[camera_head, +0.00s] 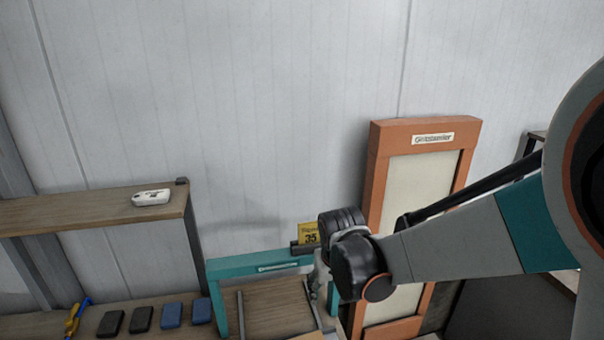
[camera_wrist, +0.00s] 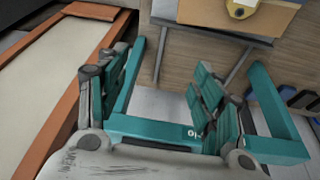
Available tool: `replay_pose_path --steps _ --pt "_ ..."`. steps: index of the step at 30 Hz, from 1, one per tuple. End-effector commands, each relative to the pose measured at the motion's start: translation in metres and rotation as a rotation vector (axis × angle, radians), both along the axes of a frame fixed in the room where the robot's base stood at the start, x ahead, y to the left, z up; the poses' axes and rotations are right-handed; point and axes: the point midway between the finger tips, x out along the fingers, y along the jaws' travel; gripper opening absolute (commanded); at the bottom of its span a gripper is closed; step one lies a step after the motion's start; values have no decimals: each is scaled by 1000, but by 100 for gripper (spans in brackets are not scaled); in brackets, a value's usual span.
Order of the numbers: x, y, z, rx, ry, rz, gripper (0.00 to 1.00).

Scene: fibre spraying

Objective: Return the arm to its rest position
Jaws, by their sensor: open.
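My arm (camera_head: 465,240) reaches in from the right in the head view, not folded back. My gripper (camera_head: 318,284) points down near the right end of a teal frame (camera_head: 235,267), partly hidden behind my wrist. In the wrist view, the two teal fingers of my gripper (camera_wrist: 163,65) stand wide apart with nothing held between them. The teal frame (camera_wrist: 150,130) shows behind and between the fingers there; I cannot tell whether they touch it.
An orange-framed panel (camera_head: 376,190) leans at the wall close to my wrist. A yellow sign (camera_head: 308,233) stands behind the teal frame. A wooden shelf (camera_head: 90,209) bears a white device (camera_head: 151,197). Several dark and blue blocks (camera_head: 172,315) lie lower left.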

Motion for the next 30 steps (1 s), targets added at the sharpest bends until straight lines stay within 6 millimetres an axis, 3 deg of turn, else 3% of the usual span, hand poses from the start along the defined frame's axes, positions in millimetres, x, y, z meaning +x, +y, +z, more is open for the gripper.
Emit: replay_pose_path --steps 1,2,8,18,30 --pt "10 -21 5 -3 -42 -21 61" --pt "11 -29 10 -4 -64 -24 61" --pt "-11 -46 28 10 -101 -36 61" --pt "-69 -81 49 37 -175 -73 61" --pt "-142 -113 43 59 -264 -119 61"
